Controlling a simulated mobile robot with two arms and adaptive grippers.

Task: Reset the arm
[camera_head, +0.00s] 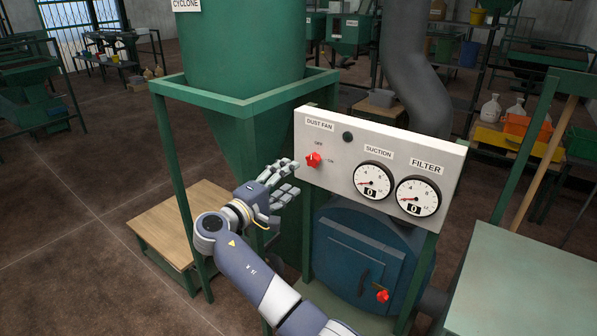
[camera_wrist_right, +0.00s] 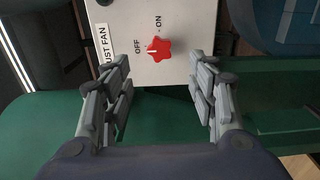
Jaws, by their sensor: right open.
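My right gripper (camera_head: 291,178) is in front of the left end of a light control panel (camera_head: 345,189). Its fingers are spread and nothing is between them; they also show open in the right wrist view (camera_wrist_right: 163,95). A red knob labelled DUST FAN (camera_head: 313,160) sits on the panel, just beyond the fingertips. In the right wrist view the red knob (camera_wrist_right: 159,49) appears between and beyond the two fingers, apart from them. A pale mark on it seems to face OFF. My left gripper does not show.
The panel has a SUCTION gauge (camera_head: 373,181) and a FILTER gauge (camera_head: 418,196), both reading 0. A green cyclone (camera_head: 240,45) on a green frame stands behind. A blue unit (camera_head: 365,262) is below the panel. A wooden platform (camera_head: 172,225) lies left; open floor is further left.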

